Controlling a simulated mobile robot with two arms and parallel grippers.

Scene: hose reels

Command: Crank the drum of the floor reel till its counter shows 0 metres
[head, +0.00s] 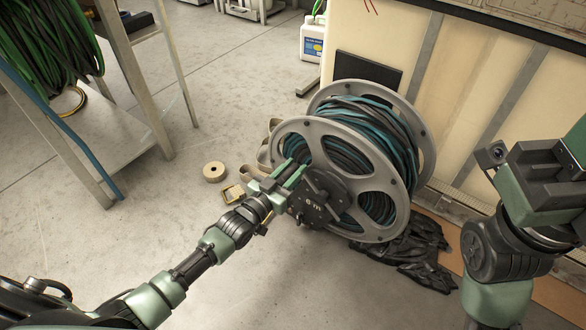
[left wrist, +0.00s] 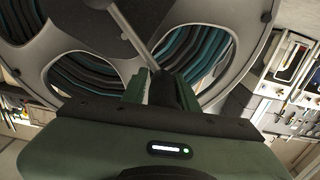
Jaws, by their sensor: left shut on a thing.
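The floor reel (head: 295,128) stands on the concrete floor, its grey flanged drum wound with teal and dark hose. A dark counter plate (head: 313,211) near its hub seems to read 6 m. My left gripper (head: 289,178) is shut on the crank handle at the drum's near side, which it mostly hides in the head view. In the left wrist view the dark crank handle (left wrist: 172,92) sits between the green fingers, with the crank arm (left wrist: 130,30) running to the hub. My right arm is at the right edge; its fingers cannot be made out.
A tape roll (head: 214,172) and a small yellowish box (head: 233,194) lie left of the reel. Black crumpled plastic (head: 415,246) lies at its right foot. A metal shelf (head: 125,95) with green hose stands left. A cream cabinet (head: 440,90) is close behind. Floor in front is clear.

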